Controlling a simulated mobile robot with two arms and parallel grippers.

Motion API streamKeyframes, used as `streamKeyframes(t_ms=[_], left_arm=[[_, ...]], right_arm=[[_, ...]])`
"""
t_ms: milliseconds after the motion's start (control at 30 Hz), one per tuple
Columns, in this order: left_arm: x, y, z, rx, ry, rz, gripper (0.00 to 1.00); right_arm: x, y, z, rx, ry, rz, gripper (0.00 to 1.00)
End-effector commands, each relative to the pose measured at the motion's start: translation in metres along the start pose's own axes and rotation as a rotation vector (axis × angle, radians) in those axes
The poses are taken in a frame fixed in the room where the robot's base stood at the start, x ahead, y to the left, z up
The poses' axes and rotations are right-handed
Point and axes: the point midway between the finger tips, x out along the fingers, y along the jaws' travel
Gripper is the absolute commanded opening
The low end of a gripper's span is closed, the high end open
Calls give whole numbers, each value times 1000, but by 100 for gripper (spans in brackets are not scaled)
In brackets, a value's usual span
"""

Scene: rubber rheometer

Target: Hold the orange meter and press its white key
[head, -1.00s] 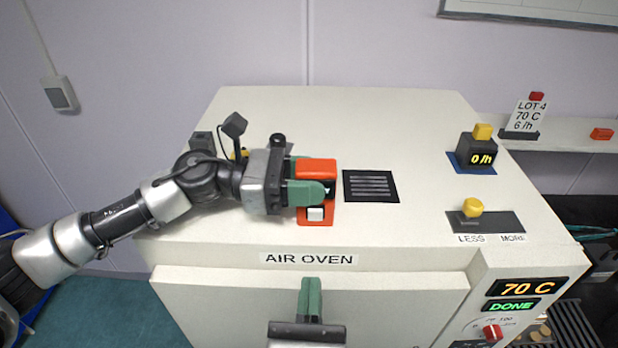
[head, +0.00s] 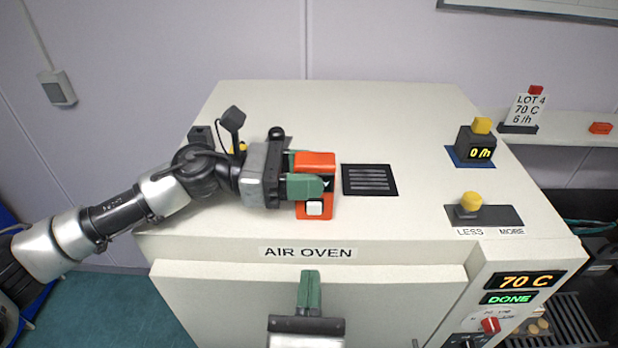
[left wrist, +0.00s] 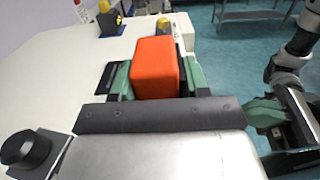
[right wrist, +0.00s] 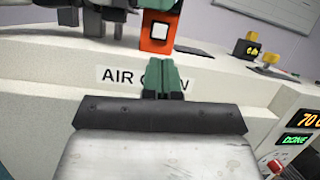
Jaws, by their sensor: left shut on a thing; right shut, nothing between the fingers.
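The orange meter (head: 315,162) stands on top of the white air oven near its front edge. Its white key (head: 314,208) faces the front, low on the meter, and also shows in the right wrist view (right wrist: 159,31). My left gripper (head: 306,175) is shut on the meter, with green fingers on both sides of it; the left wrist view shows the orange block (left wrist: 155,68) between them. My right gripper (head: 310,290) is shut and empty in front of the oven, below the key and apart from it. In the right wrist view its fingertips (right wrist: 161,72) are just below the meter.
The air oven (head: 240,225) has a black vent (head: 369,180) right of the meter. A dark box with a yellow top reads 0 /h (head: 478,148). A yellow knob (head: 470,203) sits by LESS and MORE. The front panel reads 70 C (head: 526,282) and DONE.

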Motion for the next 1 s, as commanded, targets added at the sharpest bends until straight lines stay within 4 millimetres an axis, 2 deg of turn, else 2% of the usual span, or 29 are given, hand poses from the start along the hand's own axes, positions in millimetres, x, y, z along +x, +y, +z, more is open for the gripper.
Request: streamKeyframes(t_ms=[167, 300, 500, 1000], left_arm=[[0, 0, 0, 0, 0, 0, 18], [0, 0, 0, 0, 0, 0, 18], [0, 0, 0, 0, 0, 0, 18], [0, 0, 0, 0, 0, 0, 18]], right_arm=[[2, -8, 14, 113, -130, 124, 0], [-1, -12, 29, 235, -232, 288, 0], [-7, -15, 41, 341, -284, 462, 0], [-6, -15, 42, 362, -287, 492, 0]])
